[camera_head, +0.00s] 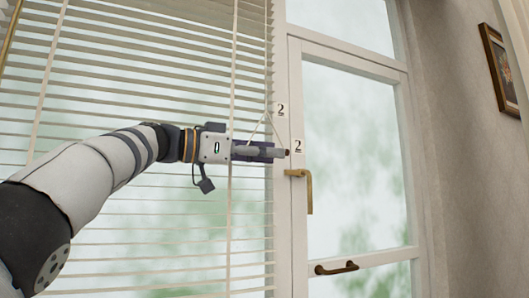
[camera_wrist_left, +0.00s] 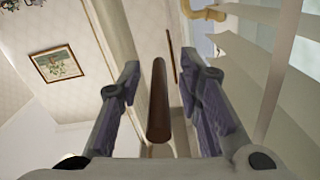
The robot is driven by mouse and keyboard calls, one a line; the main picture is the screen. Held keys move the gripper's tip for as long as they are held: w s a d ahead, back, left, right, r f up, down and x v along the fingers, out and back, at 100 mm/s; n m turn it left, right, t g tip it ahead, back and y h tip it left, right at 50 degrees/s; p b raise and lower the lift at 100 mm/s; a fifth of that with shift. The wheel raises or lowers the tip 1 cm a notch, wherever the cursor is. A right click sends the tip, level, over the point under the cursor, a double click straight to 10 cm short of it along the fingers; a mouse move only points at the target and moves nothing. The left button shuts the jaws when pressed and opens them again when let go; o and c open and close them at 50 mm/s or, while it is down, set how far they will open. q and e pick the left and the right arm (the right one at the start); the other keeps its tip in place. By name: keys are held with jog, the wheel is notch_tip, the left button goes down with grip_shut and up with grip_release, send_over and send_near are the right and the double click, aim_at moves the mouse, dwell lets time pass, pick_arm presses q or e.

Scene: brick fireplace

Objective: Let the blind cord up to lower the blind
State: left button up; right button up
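The slatted blind (camera_head: 150,90) hangs across the left window in the head view. Its thin white cord (camera_head: 274,126) comes down beside the frame in a narrow triangle towards my left gripper (camera_head: 270,152). A small brown pull (camera_head: 287,152) shows at the fingertips. In the left wrist view the brown rod-shaped pull (camera_wrist_left: 158,100) lies between the two fingers of the left gripper (camera_wrist_left: 162,88), with a gap on each side. The fingers are apart and do not appear to touch it. My right gripper is not in view.
A brass handle (camera_head: 308,185) is on the window frame just right of and below the gripper. A dark bar handle (camera_head: 337,268) is lower down. A framed picture (camera_head: 500,70) hangs on the right wall.

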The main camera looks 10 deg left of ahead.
pick_arm(q)
jog(key=v, duration=1.2)
